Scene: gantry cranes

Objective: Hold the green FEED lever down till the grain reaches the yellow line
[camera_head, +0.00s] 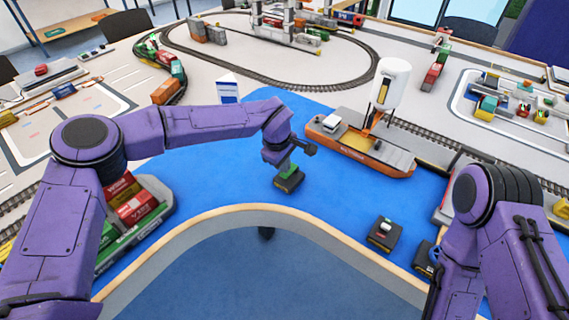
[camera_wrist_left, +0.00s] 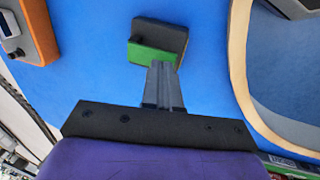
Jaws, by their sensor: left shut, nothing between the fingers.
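The green FEED lever (camera_head: 287,168) sits on a small dark box (camera_head: 290,186) on the blue surface. In the left wrist view the green lever (camera_wrist_left: 150,54) lies along the near side of the dark box (camera_wrist_left: 165,33). My left gripper (camera_head: 285,161) is shut and empty, pointing down, its tips at the lever; I cannot tell if they touch or press it. The fingers also show in the left wrist view (camera_wrist_left: 163,72). A white silo (camera_head: 390,84) stands over an orange and grey ship (camera_head: 375,160). The grain level and yellow line are too small to make out. My right gripper is not visible.
Two more dark control boxes stand to the right, one with a white part (camera_head: 385,236) and one with a blue part (camera_head: 426,256). A container ship (camera_head: 135,215) lies behind my left arm. A curved wooden edge (camera_head: 245,208) bounds the blue surface in front.

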